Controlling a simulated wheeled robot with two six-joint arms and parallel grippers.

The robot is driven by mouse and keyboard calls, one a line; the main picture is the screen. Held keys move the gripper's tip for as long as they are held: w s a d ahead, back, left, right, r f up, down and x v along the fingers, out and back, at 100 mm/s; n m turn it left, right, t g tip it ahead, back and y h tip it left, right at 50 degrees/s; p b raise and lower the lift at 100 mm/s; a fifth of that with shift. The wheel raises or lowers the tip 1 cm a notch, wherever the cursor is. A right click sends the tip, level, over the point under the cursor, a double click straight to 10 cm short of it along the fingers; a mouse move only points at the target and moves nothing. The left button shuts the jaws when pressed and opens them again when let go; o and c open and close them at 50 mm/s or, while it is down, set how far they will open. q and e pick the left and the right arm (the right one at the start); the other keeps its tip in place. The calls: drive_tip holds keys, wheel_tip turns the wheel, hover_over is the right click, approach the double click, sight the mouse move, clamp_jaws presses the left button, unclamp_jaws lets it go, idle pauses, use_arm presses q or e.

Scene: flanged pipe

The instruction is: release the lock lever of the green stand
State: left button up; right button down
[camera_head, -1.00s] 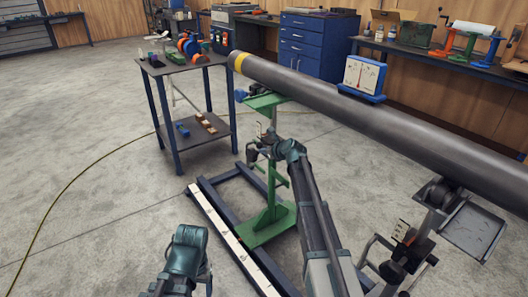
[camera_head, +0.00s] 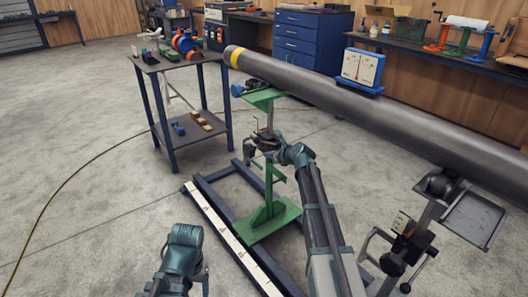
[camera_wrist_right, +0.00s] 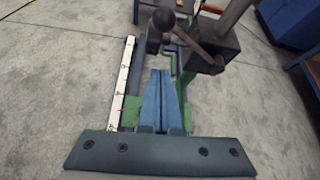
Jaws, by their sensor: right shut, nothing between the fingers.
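The green stand (camera_head: 268,215) holds up the left part of the grey pipe (camera_head: 330,90), its base on the dark floor frame. In the right wrist view its lock lever (camera_wrist_right: 192,42) is a bar with a black ball knob (camera_wrist_right: 164,19), running to a dark block (camera_wrist_right: 215,52) on the post. My right gripper (camera_head: 251,150) is beside the post, below the stand's top plate. Its blue fingers (camera_wrist_right: 160,73) are shut and empty, pointing toward the lever, with the knob beyond their tips. I cannot tell whether they touch the lever. My left arm shows at the bottom, its gripper out of view.
A dark frame with a white ruled strip (camera_head: 217,226) lies on the floor. A two-shelf table (camera_head: 172,135) stands behind left. A second support (camera_head: 435,215) is at the right.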

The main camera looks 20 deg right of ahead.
drive_tip(key=p+v, duration=0.2)
drive_tip(key=v, duration=0.3)
drive_tip(key=shift+d, duration=0.1)
idle(0.3)
drive_tip(key=s+a+f+n+g, duration=0.3)
drive_tip(key=s+a+f+n, duration=0.1)
drive_tip(key=s+a+n, duration=0.5)
drive_tip(key=s+a+f+n+g, duration=0.3)
drive_tip(key=s+a+n, duration=0.35)
drive_tip(key=a, duration=0.35)
drive_tip(key=s+a+f+n+g+h, duration=0.2)
drive_tip(key=s+a+n+g, duration=0.1)
drive_tip(key=s+n, duration=0.75)
drive_tip(key=s+a+f+n+g+h, duration=0.2)
drive_tip(key=s+n+g+h, duration=0.1)
drive_tip(key=s+n, duration=0.7)
wheel_tip(320, 180, up, 30)
drive_tip(key=s+m+p, duration=0.1)
drive_tip(key=p, duration=2.8)
drive_tip(key=shift+p, duration=0.35)
